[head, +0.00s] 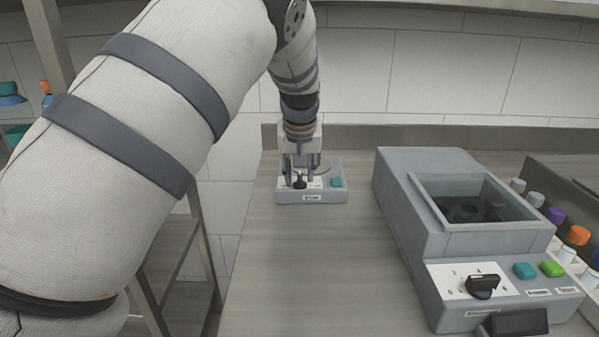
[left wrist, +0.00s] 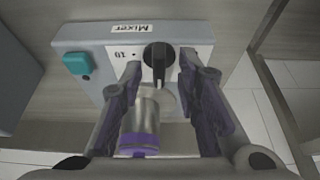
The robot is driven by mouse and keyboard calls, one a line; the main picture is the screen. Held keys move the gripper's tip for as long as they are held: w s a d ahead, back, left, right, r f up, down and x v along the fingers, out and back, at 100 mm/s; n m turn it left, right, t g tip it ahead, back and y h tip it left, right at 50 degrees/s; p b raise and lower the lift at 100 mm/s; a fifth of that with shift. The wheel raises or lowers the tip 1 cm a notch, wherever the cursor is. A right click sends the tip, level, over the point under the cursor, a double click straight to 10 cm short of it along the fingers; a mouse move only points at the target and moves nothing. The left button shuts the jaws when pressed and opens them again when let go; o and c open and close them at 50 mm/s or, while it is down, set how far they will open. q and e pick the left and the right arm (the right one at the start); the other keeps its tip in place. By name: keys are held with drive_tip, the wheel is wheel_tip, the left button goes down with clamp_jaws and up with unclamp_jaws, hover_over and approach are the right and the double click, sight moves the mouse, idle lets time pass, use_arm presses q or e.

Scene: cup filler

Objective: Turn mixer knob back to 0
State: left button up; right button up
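The mixer (head: 335,196) is a small grey box at the far end of the counter, with a teal button and a white dial panel. Its black knob (left wrist: 158,56) shows in the left wrist view, with its narrow grip running up and down the picture; the exact mark it points at cannot be told. My left gripper (head: 299,178) points down over the mixer. In the left wrist view its two fingers stand apart on either side of the knob, with gaps visible. A vial with a purple band (left wrist: 140,125) is behind the knob, partly between the fingers. My right gripper does not show.
A larger grey machine (head: 405,200) with an open-topped well, a black knob (head: 482,284) and teal and green buttons stands at right. Several vials with coloured caps stand in a rack at the far right. The counter (head: 315,270) in front of the mixer is clear.

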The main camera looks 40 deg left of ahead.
use_arm(q)
drive_tip(key=shift+c, duration=0.6)
clamp_jaws()
